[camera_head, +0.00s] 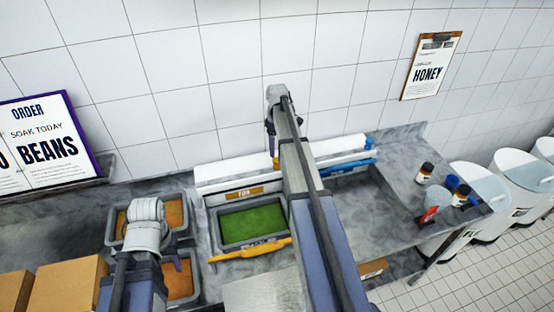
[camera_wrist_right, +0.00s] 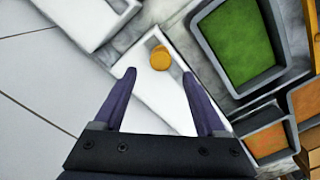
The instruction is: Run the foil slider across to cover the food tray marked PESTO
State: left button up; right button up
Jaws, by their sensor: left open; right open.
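A food tray with green food (camera_head: 250,243) stands in front of a long white foil dispenser (camera_head: 222,173). It also shows in the right wrist view (camera_wrist_right: 228,80). I cannot read PESTO on any label. An orange slider knob (camera_head: 275,162) sits on the dispenser behind the tray's right side; it also shows in the right wrist view (camera_wrist_right: 160,58). My right gripper (camera_head: 271,143) is open just above the knob. In the right wrist view its fingers (camera_wrist_right: 158,76) are apart on either side of the knob, not touching it. My left gripper (camera_head: 148,212) is over orange-food trays at left; its fingertips are unclear.
A yellow bar (camera_head: 250,251) lies along the green tray's front. A blue knob (camera_head: 369,143) sits further right on the dispenser. Orange-food trays (camera_head: 181,284) stand at left, boxes (camera_head: 65,285) beside them. Small bottles (camera_head: 425,172) stand on the right counter. A tiled wall is behind.

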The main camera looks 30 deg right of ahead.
aim_at(277, 159)
notch_tip(277, 159, down, 6)
jog(key=b, duration=0.5)
jog(key=shift+r, duration=0.1)
grip_shut()
dwell(1.1)
